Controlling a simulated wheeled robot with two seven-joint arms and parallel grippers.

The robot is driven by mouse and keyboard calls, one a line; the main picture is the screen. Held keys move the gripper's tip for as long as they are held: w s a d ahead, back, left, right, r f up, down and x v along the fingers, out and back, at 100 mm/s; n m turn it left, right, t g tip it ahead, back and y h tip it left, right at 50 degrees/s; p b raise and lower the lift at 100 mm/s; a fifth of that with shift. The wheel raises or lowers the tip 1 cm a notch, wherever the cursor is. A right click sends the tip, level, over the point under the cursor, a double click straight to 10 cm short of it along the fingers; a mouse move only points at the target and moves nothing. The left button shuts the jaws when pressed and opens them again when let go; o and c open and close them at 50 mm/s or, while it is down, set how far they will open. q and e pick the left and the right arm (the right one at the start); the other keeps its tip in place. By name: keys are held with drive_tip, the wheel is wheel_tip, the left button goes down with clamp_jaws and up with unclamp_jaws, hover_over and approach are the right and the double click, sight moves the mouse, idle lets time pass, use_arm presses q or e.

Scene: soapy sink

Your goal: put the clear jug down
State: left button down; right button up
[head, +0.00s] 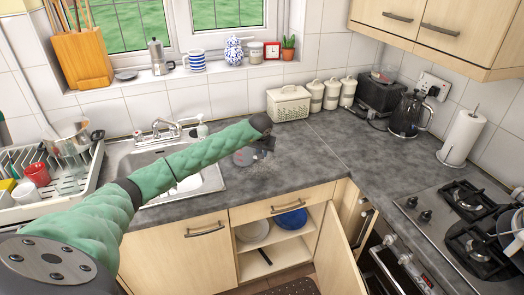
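My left arm in a green sleeve reaches across the sink from the left. Its dark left gripper (265,147) is over the grey worktop, right of the sink. A faint see-through shape, which looks like the clear jug (260,167), shows just under and around the gripper. Its outline is too faint to tell whether it touches the worktop or hangs above it. The fingers are small and dark, so I cannot tell whether they are shut on the jug. My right gripper is not in view.
The sink (207,183) lies partly behind my arm, with a dish rack (35,205) at left. A cream bread bin (288,104) and canisters stand at the back. A kettle (408,115) and hob (467,215) are right. The worktop (320,155) right of the gripper is clear. A cupboard door (340,250) stands open.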

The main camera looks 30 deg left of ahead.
use_arm(q)
drive_tip(key=shift+f, duration=0.1)
idle(0.3)
drive_tip(key=c, duration=1.4)
unclamp_jaws()
